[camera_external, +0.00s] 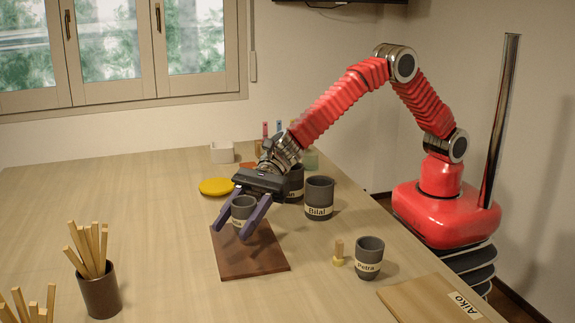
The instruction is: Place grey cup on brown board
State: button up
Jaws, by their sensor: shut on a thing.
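My gripper (230,229), with two purple fingers pointing down, is shut on a small grey cup (243,207). The cup is upright between the fingers and has a pale name label that is mostly hidden by a finger. The brown board (258,264) lies flat on the table. The cup is over the far part of the board, and I cannot tell whether its base touches it. Other grey cups stand on the table: one labelled Bilal (319,198), one labelled Petra (369,258), and one partly hidden behind my gripper (296,182).
A pale board labelled Aiko (420,300) lies at the front right. A small wooden piece (338,252) stands left of the Petra cup. A dark pot of wooden sticks (99,292) is at the front left. A yellow disc (216,187) and white container (222,153) are behind.

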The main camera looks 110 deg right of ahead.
aim_at(240, 229)
jog(key=shift+f, duration=1.45)
jog(key=shift+f, duration=0.1)
jog(key=o, duration=1.1)
jog(key=shift+v, duration=0.75)
jog(key=v, duration=1)
jog(key=shift+s+d, duration=0.2)
jog(key=shift+r, duration=0.25)
